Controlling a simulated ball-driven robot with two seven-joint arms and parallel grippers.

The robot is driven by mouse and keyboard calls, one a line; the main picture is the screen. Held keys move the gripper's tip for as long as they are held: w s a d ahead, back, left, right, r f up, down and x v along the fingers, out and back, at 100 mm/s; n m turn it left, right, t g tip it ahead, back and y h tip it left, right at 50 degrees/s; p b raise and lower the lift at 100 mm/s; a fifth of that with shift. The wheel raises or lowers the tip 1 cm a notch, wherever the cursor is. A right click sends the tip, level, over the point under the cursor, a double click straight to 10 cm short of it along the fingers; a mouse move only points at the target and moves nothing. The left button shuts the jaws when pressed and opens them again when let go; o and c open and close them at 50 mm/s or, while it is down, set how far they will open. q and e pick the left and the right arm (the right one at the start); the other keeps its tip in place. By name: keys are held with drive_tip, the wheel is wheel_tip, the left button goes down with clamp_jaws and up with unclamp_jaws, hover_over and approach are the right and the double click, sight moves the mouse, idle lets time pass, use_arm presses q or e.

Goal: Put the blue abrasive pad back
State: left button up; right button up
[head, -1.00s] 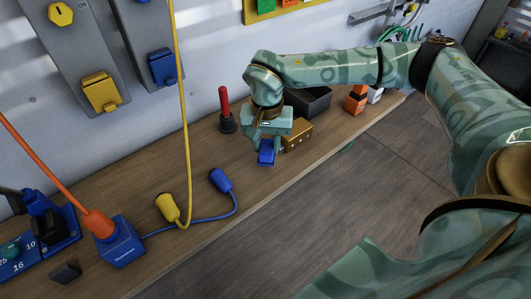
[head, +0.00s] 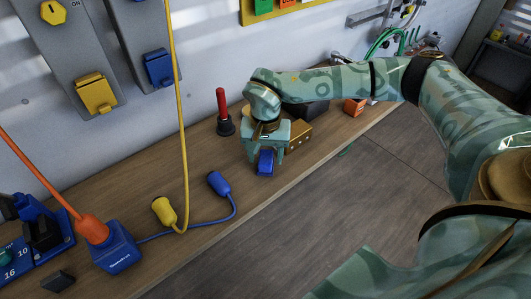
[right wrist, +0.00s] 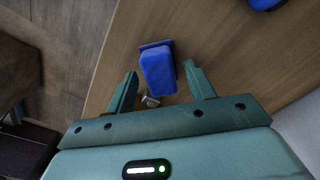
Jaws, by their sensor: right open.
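The blue abrasive pad (head: 265,163) is a small blue block near the front edge of the wooden bench. In the right wrist view the pad (right wrist: 158,70) shows a raised block on a darker, wider base. My right gripper (head: 266,152) is over it, pointing down. In the right wrist view the fingers of my right gripper (right wrist: 162,80) are apart, one on each side of the pad's near end, with visible gaps. I cannot tell whether the pad lies flat on the bench. My left gripper is not in view.
A brass-coloured box (head: 300,136) stands close right of the gripper. A red-handled black tool (head: 223,112) stands behind left. A dark box (head: 308,108) and an orange block (head: 354,106) are further right. Blue (head: 219,183) and yellow (head: 164,210) connectors with cables lie left.

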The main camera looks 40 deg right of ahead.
sight(266, 157)
drive_tip(key=shift+r, duration=0.15)
wheel_tip(266, 157, up, 12)
drive_tip(key=p, duration=0.3)
